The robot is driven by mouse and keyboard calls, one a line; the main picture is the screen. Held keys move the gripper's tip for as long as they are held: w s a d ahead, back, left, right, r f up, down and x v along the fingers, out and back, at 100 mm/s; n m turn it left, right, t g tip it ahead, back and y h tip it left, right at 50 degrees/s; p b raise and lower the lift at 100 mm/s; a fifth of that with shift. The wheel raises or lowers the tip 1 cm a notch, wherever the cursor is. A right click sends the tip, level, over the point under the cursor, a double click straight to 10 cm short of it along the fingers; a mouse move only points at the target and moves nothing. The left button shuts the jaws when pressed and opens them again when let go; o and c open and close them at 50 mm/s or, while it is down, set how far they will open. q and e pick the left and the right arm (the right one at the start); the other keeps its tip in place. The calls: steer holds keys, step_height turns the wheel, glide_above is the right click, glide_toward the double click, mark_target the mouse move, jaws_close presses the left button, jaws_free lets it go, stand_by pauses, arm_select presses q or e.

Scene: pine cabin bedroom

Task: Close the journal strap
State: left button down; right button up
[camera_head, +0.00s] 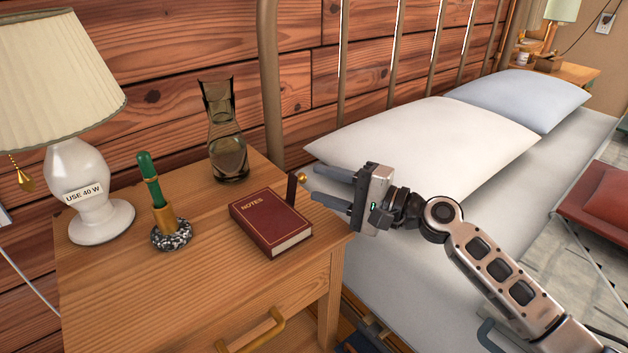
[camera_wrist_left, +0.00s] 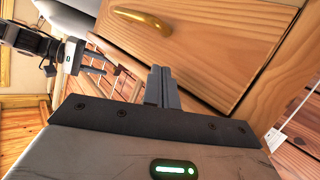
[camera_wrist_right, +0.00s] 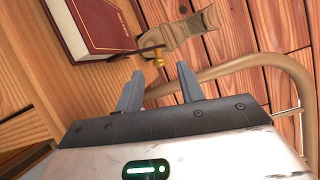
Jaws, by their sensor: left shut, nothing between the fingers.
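The journal (camera_head: 265,220) is dark red, marked NOTES, and lies closed on the nightstand. Its dark strap (camera_head: 292,188) sticks up from the far right edge, not lying across the cover. A gold stud (camera_head: 301,177) is at the strap's end. In the right wrist view I see the journal (camera_wrist_right: 95,22), strap (camera_wrist_right: 143,50) and stud (camera_wrist_right: 158,61). My right gripper (camera_head: 312,183) is open, its fingers pointing at the strap end; the stud appears just beyond the fingertip gap (camera_wrist_right: 160,70); contact cannot be told. My left gripper (camera_wrist_left: 158,72) is shut and empty, facing the nightstand's drawer front.
The nightstand (camera_head: 110,290) also holds a lamp (camera_head: 85,190), a green pen in a speckled holder (camera_head: 171,235) and a glass carafe (camera_head: 229,150). A brass drawer handle (camera_head: 255,333) is at the front. The bed (camera_head: 400,280) and metal bed frame (camera_head: 268,80) stand at the right.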

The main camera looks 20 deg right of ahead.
steer(key=shift+x, duration=1.4)
jaws_close()
steer(key=shift+r, duration=0.1)
